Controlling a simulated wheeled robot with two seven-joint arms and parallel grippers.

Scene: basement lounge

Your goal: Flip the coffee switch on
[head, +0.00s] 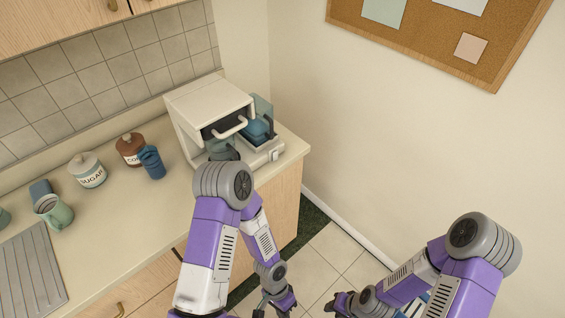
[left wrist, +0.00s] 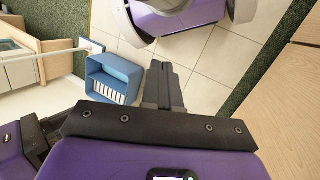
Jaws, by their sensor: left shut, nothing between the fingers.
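The coffee machine (head: 262,143) stands at the right end of the counter, with a white base, a blue-teal carafe (head: 258,130) and a teal tank behind it. A small knob or switch (head: 274,155) shows on the front of its base; its setting is too small to tell. My left gripper (left wrist: 162,75) is shut and empty, pointing down over the floor in front of the cabinet, away from the machine. My right gripper (head: 340,302) hangs low at the bottom of the head view, far from the machine; its fingers are too unclear to read.
A cream box-shaped appliance (head: 200,105) with a white handle stands left of the coffee machine. A blue bin (left wrist: 110,75) shows in the left wrist view.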

